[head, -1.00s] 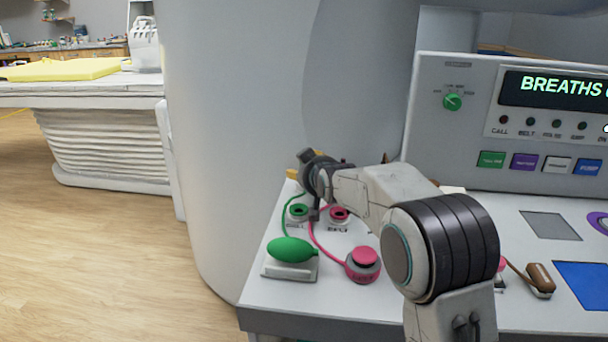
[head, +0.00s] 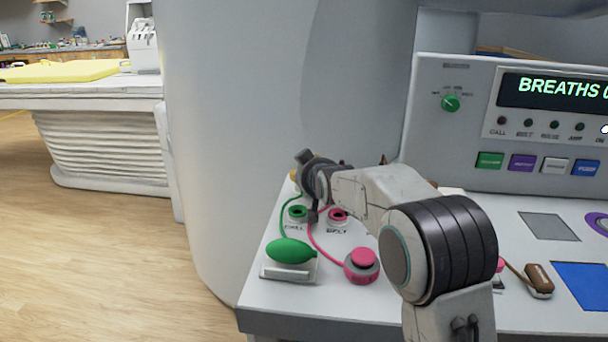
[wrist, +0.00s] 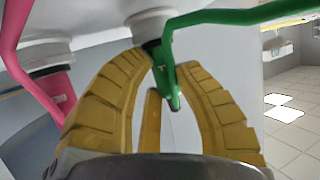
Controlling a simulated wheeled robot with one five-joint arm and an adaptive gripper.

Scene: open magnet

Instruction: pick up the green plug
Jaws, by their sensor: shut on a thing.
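The green plug (wrist: 168,72) sits between the yellow fingers of my gripper (wrist: 165,85) in the wrist view. The fingers are shut on it. Its dark collar meets a pale round mount above it; I cannot tell whether it is still seated there. A green cable leads off to the right. In the head view my gripper (head: 296,176) is at the back left of the white desk, and the plug is hidden behind it. The green cable runs down from there to a green bulb (head: 291,250) on a pale base.
A green-ringed socket (head: 297,213) and a pink-ringed socket (head: 338,215) are in the desk near my gripper. A pink plug (wrist: 45,90) with its cable is close on the left in the wrist view. The control panel (head: 470,130) rises behind.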

